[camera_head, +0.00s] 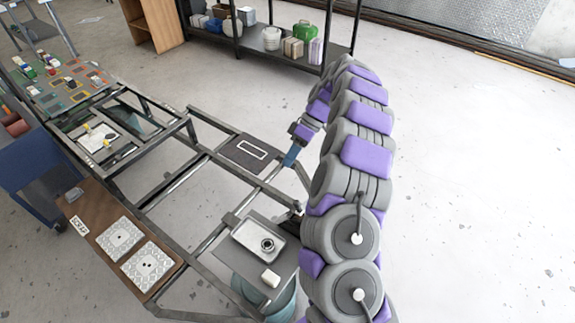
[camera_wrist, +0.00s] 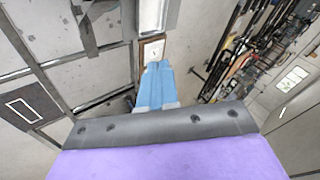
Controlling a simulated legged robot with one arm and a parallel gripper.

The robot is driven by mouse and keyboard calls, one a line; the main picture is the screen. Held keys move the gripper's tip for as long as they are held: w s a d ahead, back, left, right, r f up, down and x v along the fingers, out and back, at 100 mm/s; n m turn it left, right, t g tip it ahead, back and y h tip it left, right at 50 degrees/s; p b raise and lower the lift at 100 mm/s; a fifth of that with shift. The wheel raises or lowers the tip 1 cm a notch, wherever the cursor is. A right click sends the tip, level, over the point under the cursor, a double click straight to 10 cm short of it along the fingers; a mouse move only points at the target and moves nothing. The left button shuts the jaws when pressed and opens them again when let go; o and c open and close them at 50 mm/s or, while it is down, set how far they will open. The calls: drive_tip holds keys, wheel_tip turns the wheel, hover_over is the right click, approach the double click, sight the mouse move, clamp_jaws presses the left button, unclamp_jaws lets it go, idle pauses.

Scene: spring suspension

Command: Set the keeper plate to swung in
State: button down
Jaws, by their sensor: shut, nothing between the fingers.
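I cannot tell for sure which part is the keeper plate; no swinging plate is clear in either view. My gripper (camera_head: 290,158) is at the end of my arm, near the right side of the metal frame. In the wrist view my gripper's blue fingers (camera_wrist: 157,68) are together and empty. A small pale panel with a brown edge (camera_wrist: 152,48) shows just beyond the fingertips, partly hidden by them. Its details are too small to read.
A dark pad with a white outline (camera_head: 247,152) lies on the frame, also in the wrist view (camera_wrist: 24,110). A pale tray (camera_head: 258,240) holds a dark ring (camera_head: 267,245). A low shelf (camera_head: 275,48) stands behind. Floor right of my arm is clear.

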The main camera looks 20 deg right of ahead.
drive_tip(key=shift+w+a+r, duration=0.25)
drive_tip(key=shift+w+r, duration=0.15)
drive_tip(key=shift+w, duration=0.05)
drive_tip(key=shift+d, duration=0.1)
drive_tip(key=s+a+r+m+h, duration=0.2)
drive_tip(key=s+a+r, duration=0.7)
drive_tip(key=s+r, duration=0.5)
drive_tip(key=s+d+f+m+h, duration=0.1)
drive_tip(key=s+m, duration=0.1)
drive_tip(key=s, duration=0.7)
drive_tip(key=s+d+f+m+t+h, duration=0.1)
drive_tip(key=s+d+m+h, duration=0.1)
drive_tip(key=s, duration=0.7)
drive_tip(key=s+d+f+m+h, duration=0.2)
drive_tip(key=s+m, duration=0.2)
drive_tip(key=s, duration=0.5)
